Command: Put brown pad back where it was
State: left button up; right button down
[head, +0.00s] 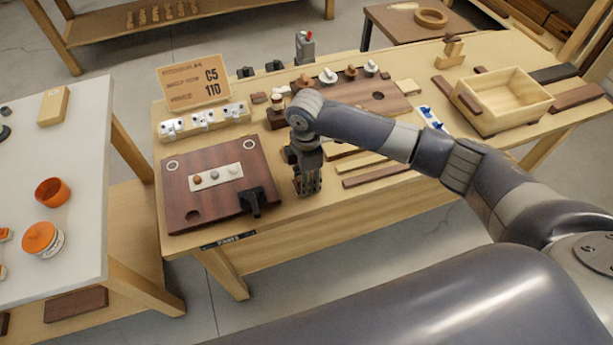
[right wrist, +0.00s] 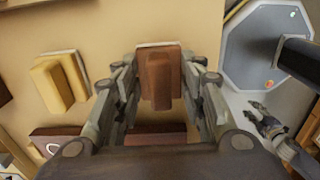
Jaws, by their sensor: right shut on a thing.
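The brown pad (right wrist: 158,78) is a small reddish-brown block with a raised grip and a pale edge at its top. In the right wrist view it sits between the two fingers of my right gripper, which is shut on it. In the head view my right gripper (head: 308,188) points down over the bench, just right of the dark brown panel board. A similar yellow pad (right wrist: 61,82) with a pale edge lies left of the gripper in the right wrist view.
The dark panel board (head: 185,190) with a black lever (head: 254,200) is left of the gripper. Wooden strips (head: 378,174) lie to its right. Behind are a pegged board (head: 390,98) and a sign (head: 194,82). A wooden box (head: 500,100) stands at the right.

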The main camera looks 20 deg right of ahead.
jog(key=shift+f, duration=0.15)
jog(key=c, duration=1)
grip_release()
notch_tip(320, 180, up, 12)
jog(key=b, duration=0.1)
jog(key=shift+r, duration=0.2)
jog(key=shift+a+f, duration=0.1)
